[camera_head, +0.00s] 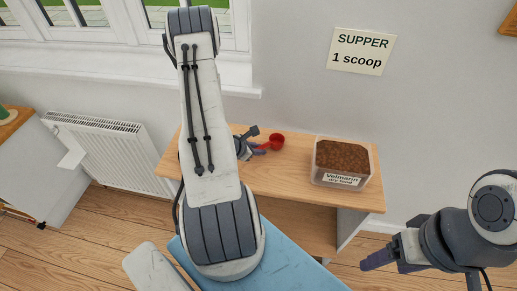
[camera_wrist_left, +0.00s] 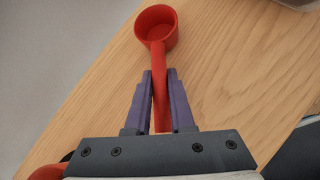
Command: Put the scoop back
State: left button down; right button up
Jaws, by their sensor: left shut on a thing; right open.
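The red scoop (camera_head: 277,141) is in my left gripper (camera_head: 257,140), over the wooden table. In the left wrist view the scoop's round cup (camera_wrist_left: 156,27) lies beyond the purple fingertips, and its handle runs back between them. My left gripper (camera_wrist_left: 160,75) is shut on that handle. I cannot tell whether the scoop touches the table. A clear tub of brown dry food (camera_head: 341,178) stands open on the table to the right of the scoop. My right gripper (camera_head: 378,259) is open and empty at the lower right, away from the table.
The wooden table (camera_head: 290,181) has bare room between scoop and tub. A wall sign (camera_head: 361,51) reads "SUPPER 1 scoop". A white radiator (camera_head: 95,150) stands left. In the left wrist view a red object (camera_wrist_left: 46,172) shows partly at the lower left.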

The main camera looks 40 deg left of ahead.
pick_arm(q)
jog(key=shift+f, duration=0.2)
jog(key=c, duration=0.8)
grip_release()
jog(key=shift+r, duration=0.25)
jog(key=shift+s+r, duration=0.25)
jog(key=p+v, duration=0.1)
jog(key=v, duration=1)
jog(key=shift+s+r, duration=0.1)
jog(key=shift+s, duration=0.05)
